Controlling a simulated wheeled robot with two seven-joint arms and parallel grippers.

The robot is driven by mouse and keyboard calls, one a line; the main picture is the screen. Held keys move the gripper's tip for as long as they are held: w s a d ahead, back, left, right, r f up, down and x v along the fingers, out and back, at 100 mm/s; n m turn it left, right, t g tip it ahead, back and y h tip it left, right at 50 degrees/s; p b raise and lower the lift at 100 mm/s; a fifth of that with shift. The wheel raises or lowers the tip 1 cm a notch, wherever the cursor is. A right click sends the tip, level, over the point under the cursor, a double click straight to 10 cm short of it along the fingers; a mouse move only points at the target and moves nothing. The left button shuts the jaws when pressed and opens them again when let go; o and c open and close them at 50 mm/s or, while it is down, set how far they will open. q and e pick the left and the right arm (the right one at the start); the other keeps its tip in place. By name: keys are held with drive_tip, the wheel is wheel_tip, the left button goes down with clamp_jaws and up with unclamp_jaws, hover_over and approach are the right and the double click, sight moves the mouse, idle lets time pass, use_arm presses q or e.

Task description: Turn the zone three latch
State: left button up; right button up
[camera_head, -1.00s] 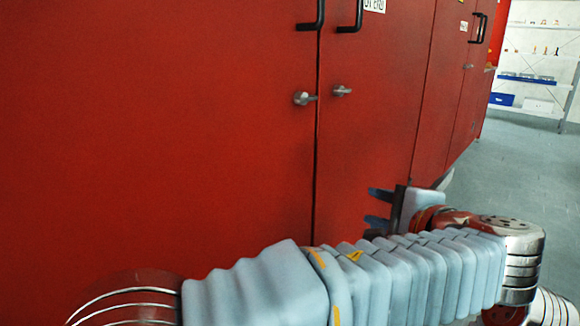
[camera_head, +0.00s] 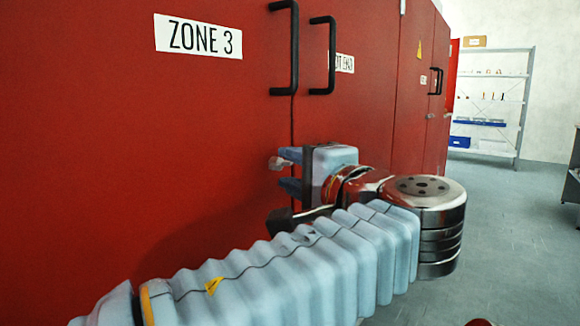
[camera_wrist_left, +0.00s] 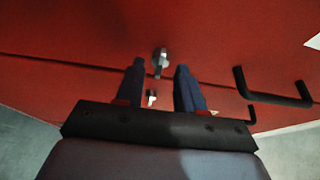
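The red zone three door (camera_head: 120,120) carries a white ZONE 3 label (camera_head: 198,37) and a black handle (camera_head: 294,45). Its small metal latch (camera_head: 276,163) is mostly hidden behind my left gripper's fingertips in the head view. In the left wrist view the latch (camera_wrist_left: 160,60) shows just ahead of and between the fingertips. My left gripper (camera_head: 285,172) is open, its two dark fingers apart and pointing at the door; it also shows in the left wrist view (camera_wrist_left: 158,72). It holds nothing. My right gripper is out of view.
A second metal latch (camera_wrist_left: 151,97) sits on the neighbouring red door, across the seam. That door has its own black handle (camera_head: 331,55). More red cabinet runs to the right. A shelf rack (camera_head: 490,100) stands beyond open grey floor.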

use_arm(q)
drive_tip(key=shift+w+a, duration=0.3)
drive_tip(key=shift+w, duration=0.2)
clamp_jaws()
